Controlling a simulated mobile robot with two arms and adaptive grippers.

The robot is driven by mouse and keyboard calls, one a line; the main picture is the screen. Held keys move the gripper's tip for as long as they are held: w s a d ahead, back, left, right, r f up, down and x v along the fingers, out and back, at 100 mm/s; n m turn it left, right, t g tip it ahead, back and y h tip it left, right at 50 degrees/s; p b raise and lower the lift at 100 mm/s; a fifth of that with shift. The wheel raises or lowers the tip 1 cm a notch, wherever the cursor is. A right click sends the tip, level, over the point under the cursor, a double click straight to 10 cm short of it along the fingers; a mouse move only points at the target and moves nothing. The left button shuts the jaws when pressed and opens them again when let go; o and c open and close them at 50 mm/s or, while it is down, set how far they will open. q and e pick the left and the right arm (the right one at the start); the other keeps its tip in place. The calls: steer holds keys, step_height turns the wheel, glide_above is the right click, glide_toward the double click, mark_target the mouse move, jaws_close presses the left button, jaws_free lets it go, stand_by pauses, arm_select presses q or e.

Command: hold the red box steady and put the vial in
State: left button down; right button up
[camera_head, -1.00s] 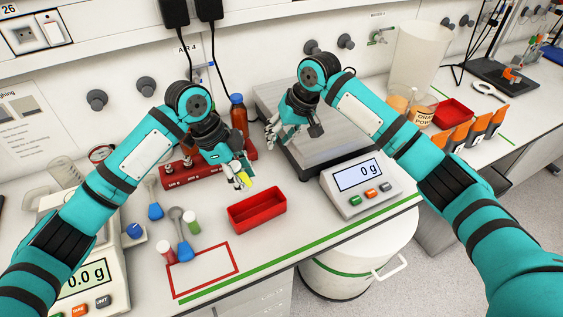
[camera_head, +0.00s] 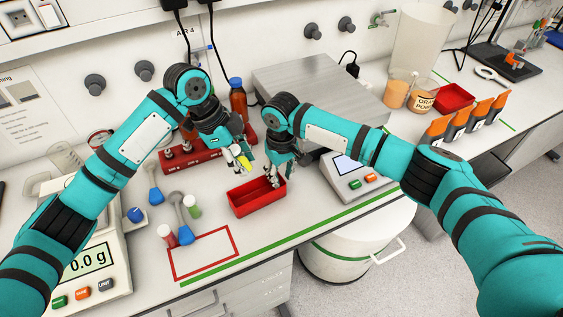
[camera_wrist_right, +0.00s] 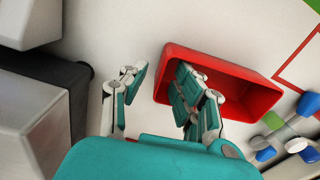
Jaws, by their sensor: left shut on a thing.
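The red box (camera_head: 257,205) is an open tray on the white bench; it also shows in the right wrist view (camera_wrist_right: 248,97). My left gripper (camera_head: 240,161) is shut on a small vial (camera_head: 244,163) with a yellow part showing, just behind and above the box. The fingers hide much of the vial. My right gripper (camera_head: 272,179) is open at the right end of the box. In the right wrist view its fingers (camera_wrist_right: 157,80) are apart, one over the box's inside and one outside its end wall. I cannot tell whether they touch the wall.
A red rack (camera_head: 190,162) stands behind. A scale (camera_head: 350,180) stands at the right. The red-outlined area (camera_head: 203,255) is clear.

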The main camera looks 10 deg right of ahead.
steer(key=shift+f, duration=0.7)
steer(key=shift+c, duration=0.4)
jaws_close()
